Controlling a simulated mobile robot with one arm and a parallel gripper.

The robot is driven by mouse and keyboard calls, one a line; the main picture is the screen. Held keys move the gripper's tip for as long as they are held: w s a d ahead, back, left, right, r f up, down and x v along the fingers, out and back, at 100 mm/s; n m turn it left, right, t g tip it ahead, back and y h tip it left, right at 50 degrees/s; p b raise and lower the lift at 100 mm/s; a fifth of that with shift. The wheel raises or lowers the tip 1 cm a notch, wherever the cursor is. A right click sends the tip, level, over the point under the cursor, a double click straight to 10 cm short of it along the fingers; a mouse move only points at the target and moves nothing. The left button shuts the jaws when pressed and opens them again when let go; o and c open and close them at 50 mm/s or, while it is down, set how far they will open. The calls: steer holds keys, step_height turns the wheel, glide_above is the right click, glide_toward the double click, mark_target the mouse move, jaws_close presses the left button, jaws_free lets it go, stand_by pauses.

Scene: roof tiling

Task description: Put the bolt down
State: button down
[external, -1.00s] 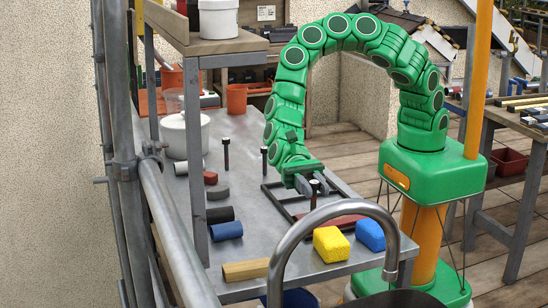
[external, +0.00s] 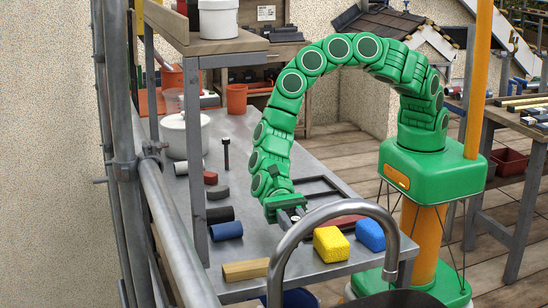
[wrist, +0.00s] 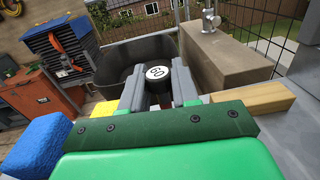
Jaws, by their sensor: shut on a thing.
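My gripper (wrist: 158,88) is shut on a bolt (wrist: 157,73). In the external view my gripper (external: 291,214) is low over the front part of the grey metal bench (external: 252,190), left of the yellow block. I cannot tell whether the bolt's lower end touches the bench. Another dark bolt (external: 226,153) stands upright farther back on the bench.
A yellow block (external: 331,244), a blue block (external: 370,235) and a wooden piece (external: 246,270) lie near the front edge. A curved tap (external: 335,212) rises close in front. Dark and blue rolls (external: 226,230) lie to the left. A black frame (external: 325,190) lies behind my gripper.

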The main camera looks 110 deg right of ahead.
steer(key=shift+f, duration=1.6)
steer(key=shift+f, duration=0.1)
steer(key=c, duration=0.8)
jaws_free()
steer(key=shift+c, duration=0.2)
steer(key=d, duration=1.1)
steer(key=shift+s+d, duration=0.4)
steer(key=shift+r, duration=0.2)
